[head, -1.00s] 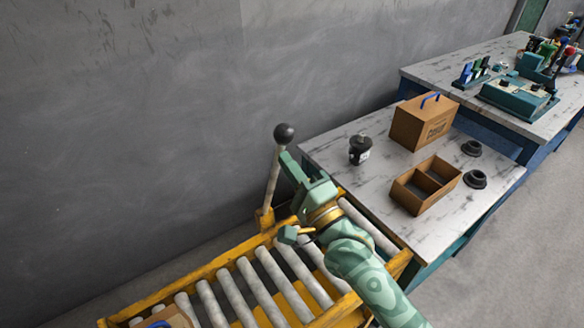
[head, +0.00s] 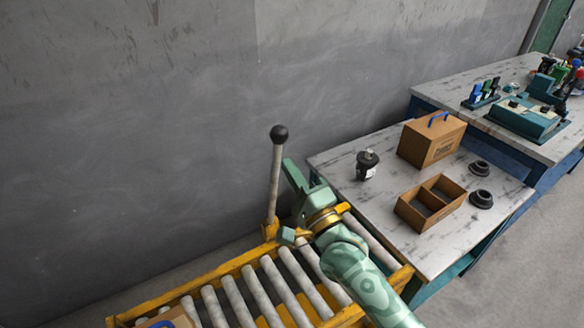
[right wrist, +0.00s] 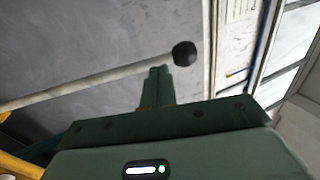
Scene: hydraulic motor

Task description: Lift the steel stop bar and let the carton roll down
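A steel lever (head: 274,185) with a black ball knob (head: 279,134) stands almost upright at the roller track's far edge; it also crosses the right wrist view (right wrist: 85,83). I cannot make out a separate stop bar with certainty; my right arm covers part of the track's end. My right gripper (head: 292,172) is beside the lever, just right of it, its fingers together with nothing between them; its tips show below the knob in the right wrist view (right wrist: 158,72). Whether they touch the lever is unclear. A carton (head: 172,317) is partly cut off at the lower left. My left gripper is not in view.
The yellow-framed roller track (head: 240,262) meets a marble-topped table (head: 345,160). On it stand a blue-handled box (head: 430,143), an open divided tray (head: 403,212), a black-and-white canister (head: 367,164) and two black rings. A grey wall rises close behind the lever.

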